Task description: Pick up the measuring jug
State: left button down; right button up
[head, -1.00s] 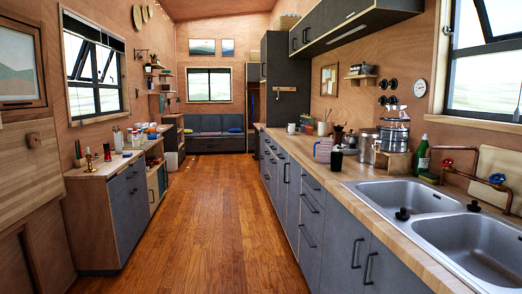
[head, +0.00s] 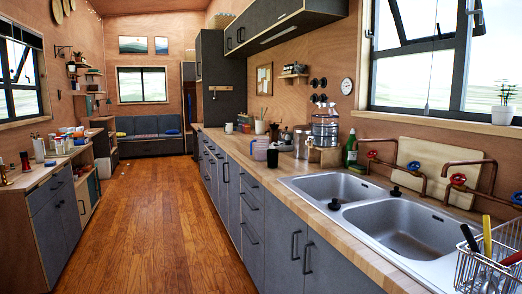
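The likely measuring jug (head: 260,149) is a small, pale, translucent jug with a pinkish tint. It stands upright on the wooden right-hand counter (head: 240,155), near its front edge and beyond the sink. A dark cup or grinder (head: 272,158) stands just to its right and nearer to me. Its handle appears to be on its left side, though it is small at this distance. Neither of my grippers is in view.
The double sink (head: 400,228) is nearer, with a wire dish rack (head: 490,268) at bottom right. The wooden floor (head: 155,220) between the counters is clear.

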aim_at(261, 145)
jog(key=u, duration=0.2)
jog(key=k, duration=0.4)
jog(key=u, duration=1.15)
jog(key=i, duration=2.65)
jog(key=z, duration=0.5)
jog(key=i, duration=2.15)
jog(key=z, duration=0.95)
